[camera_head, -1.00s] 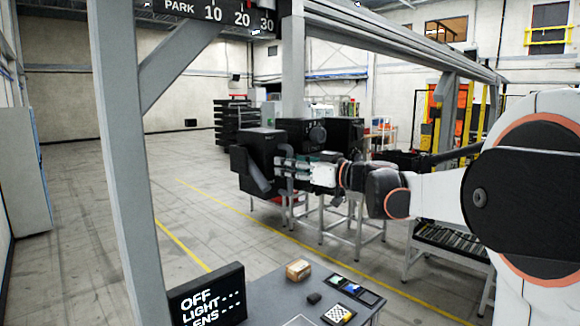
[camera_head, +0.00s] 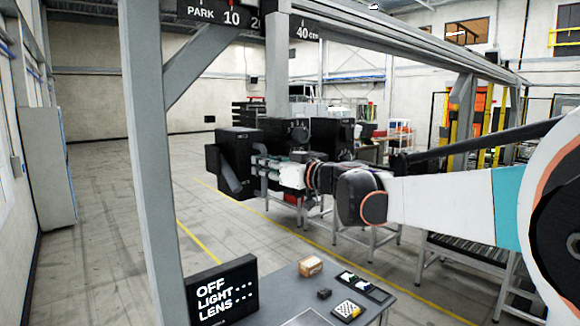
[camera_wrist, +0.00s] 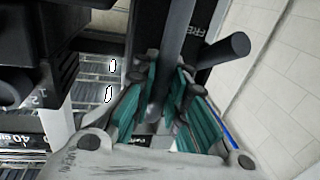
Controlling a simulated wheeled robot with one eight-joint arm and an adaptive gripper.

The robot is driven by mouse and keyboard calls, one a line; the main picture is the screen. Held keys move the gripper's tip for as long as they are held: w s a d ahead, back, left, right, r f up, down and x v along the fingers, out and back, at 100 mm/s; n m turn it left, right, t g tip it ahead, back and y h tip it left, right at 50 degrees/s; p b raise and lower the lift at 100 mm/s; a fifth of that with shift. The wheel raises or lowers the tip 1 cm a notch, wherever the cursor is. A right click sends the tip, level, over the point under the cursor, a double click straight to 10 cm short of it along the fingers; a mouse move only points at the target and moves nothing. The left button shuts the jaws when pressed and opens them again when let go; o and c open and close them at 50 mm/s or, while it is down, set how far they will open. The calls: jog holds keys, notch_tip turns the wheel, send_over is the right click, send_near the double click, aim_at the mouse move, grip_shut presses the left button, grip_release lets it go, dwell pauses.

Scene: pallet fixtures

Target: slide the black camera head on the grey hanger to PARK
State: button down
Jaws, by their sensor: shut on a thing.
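The hanger covers the scale between the 20 and the 40 cm mark. The PARK mark (camera_head: 201,12) is at the scale's left end, apart from the hanger. My gripper (camera_head: 258,166) is at the near side of the head, shut on its dark upright handle. In the wrist view, the teal-padded fingers (camera_wrist: 170,88) close around the handle's bar (camera_wrist: 177,45). The exact finger contact is partly hidden.
A grey post (camera_head: 152,150) with a diagonal brace stands at the left.

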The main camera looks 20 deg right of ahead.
jog(key=s+a, duration=0.1)
jog(key=a, duration=0.2)
jog(key=s+a, duration=0.1)
jog(key=a, duration=0.2)
jog(key=s+a, duration=0.1)
jog(key=a, duration=0.2)
jog(key=shift+s+a+f, duration=0.1)
jog(key=c, duration=1.8)
grip_release()
jog(key=shift+o, duration=1.1)
jog(key=shift+s+a, duration=0.15)
jog(key=shift+s, duration=0.05)
jog(key=shift+w+r, duration=0.2)
notch_tip(320, 180, up, 10)
jog(key=shift+f, duration=0.15)
